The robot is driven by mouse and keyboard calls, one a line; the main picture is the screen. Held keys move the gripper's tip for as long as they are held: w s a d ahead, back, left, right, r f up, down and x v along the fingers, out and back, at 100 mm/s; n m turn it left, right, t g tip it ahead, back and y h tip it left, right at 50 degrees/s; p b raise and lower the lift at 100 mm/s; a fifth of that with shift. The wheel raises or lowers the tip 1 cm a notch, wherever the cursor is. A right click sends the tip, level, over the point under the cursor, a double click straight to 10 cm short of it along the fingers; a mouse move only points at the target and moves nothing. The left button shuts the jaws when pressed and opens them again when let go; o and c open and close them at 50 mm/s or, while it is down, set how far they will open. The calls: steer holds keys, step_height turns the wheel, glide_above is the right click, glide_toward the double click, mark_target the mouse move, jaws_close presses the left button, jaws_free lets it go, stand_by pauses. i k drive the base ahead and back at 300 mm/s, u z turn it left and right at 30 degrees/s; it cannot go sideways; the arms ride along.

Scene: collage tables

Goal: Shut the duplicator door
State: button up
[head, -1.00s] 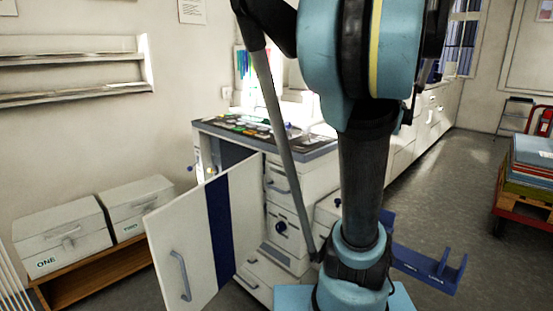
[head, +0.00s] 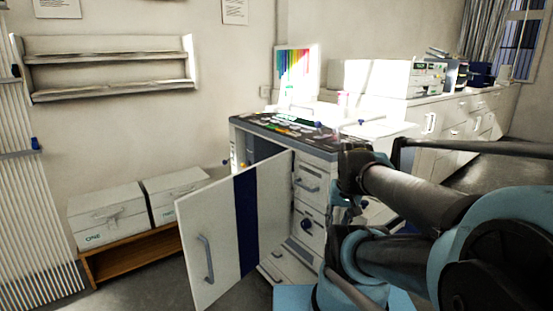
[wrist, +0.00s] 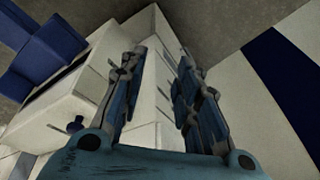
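The duplicator (head: 355,150) is a white cabinet with a grey-edged top. Its door (head: 275,225) is swung wide open toward me, white with a dark blue vertical stripe and a grey bar handle (head: 205,258) near its free edge. In the wrist view a white panel with a blue stripe (wrist: 285,80), likely the door, is at the right. My gripper (wrist: 160,75) shows in the wrist view with its two fingers apart and nothing between them. White drawer fronts lie beyond the fingers.
Two white boxes (head: 105,215) sit on a low wooden shelf (head: 130,255) left of the door. A wall rack (head: 110,68) hangs above. A blue holder (wrist: 45,50) shows at the wrist view's upper left.

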mark_target(227, 226)
steer(key=u, duration=1.3)
steer(key=k, duration=1.7)
steer(key=z, duration=0.4)
steer(key=i, duration=1)
